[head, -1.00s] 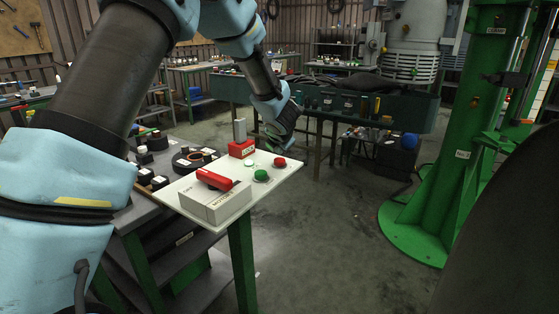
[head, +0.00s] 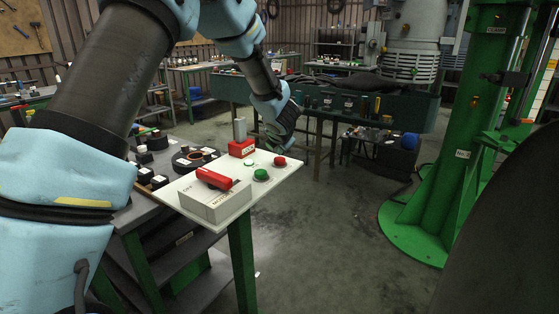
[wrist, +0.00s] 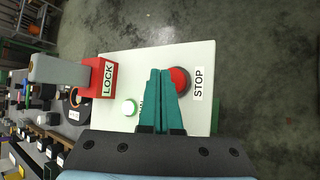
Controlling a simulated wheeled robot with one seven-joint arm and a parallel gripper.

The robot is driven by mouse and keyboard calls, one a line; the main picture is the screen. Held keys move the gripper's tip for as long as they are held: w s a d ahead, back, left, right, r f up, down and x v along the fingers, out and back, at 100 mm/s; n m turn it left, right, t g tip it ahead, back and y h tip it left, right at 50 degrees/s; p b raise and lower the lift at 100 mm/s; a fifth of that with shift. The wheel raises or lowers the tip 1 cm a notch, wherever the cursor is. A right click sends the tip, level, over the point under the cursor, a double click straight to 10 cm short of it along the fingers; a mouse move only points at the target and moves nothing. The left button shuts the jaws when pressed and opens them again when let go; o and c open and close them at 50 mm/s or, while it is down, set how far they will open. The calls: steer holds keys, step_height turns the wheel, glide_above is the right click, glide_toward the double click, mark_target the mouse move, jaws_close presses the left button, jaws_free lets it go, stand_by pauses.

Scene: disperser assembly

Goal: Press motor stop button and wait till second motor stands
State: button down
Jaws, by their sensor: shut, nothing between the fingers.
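The control panel (head: 262,196) is a white board on a green stand. A red stop button (head: 280,161) is near its far right corner; in the wrist view the button (wrist: 181,80) is beside a STOP label (wrist: 198,83). My gripper (wrist: 160,72) is shut and empty, its teal fingertips overlapping the button's left edge. Whether they touch it is unclear. In the head view my gripper (head: 276,142) is above the panel's far edge. A green button (head: 261,175) and a small green light (wrist: 129,107) are nearby. Which machine is the second motor is unclear.
A red LOCK block (head: 241,148) and a grey box with a red handle (head: 215,180) are on the panel. A grey cylindrical machine (head: 417,27) is at the back, left of a green column (head: 470,130). The floor right of the panel is clear.

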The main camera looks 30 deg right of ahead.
mark_target(279, 161)
steer(key=shift+f, duration=0.25)
steer(key=shift+f+b, duration=0.95)
steer(key=shift+b, duration=0.05)
stand_by(0.8)
steer(key=shift+r, duration=0.1)
steer(key=shift+r+p, duration=1.2)
steer(key=shift+r, duration=0.05)
step_height(279, 161, up, 5)
steer(key=p, duration=0.4)
steer(key=shift+r+p, duration=0.1)
steer(key=shift+p, duration=0.2)
stand_by(0.3)
